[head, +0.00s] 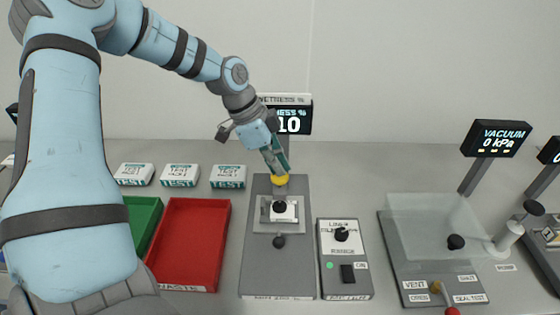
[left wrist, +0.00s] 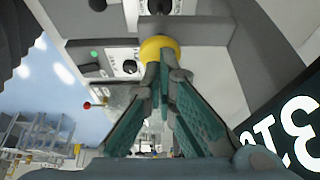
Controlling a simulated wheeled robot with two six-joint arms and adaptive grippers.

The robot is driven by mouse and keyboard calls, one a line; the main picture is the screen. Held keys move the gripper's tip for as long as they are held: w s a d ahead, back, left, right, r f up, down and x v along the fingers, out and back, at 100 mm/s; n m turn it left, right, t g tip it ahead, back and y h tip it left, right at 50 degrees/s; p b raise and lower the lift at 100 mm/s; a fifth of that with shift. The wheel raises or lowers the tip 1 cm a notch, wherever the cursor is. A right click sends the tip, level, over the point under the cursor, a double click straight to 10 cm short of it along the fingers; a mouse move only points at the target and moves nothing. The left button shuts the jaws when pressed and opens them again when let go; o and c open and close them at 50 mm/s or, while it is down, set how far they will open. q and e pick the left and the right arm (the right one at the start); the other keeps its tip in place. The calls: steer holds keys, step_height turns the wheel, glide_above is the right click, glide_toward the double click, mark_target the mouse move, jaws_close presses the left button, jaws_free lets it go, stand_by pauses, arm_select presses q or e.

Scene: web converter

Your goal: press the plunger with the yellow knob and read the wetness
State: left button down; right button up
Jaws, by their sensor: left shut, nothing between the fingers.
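The yellow knob (head: 280,180) tops the plunger at the back of a grey tester (head: 258,255). It also shows in the left wrist view (left wrist: 157,47). My left gripper (head: 279,168) is shut and empty, pointing down with its fingertips at the knob's top. In the left wrist view the closed fingertips (left wrist: 168,72) overlap the knob; I cannot tell whether they press it. My right gripper is out of view.
A red waste tray (head: 222,215) and a green tray (head: 140,220) lie left of the tester. Several white test packs (head: 228,170) stand behind them. A control box (head: 358,282) stands close right; a vacuum sealer (head: 395,262) with its display (head: 497,138) is farther right.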

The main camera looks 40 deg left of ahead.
arm_select(q)
step_height(320, 180, up, 8)
steer(key=p, duration=0.4)
steer(key=shift+p, duration=0.4)
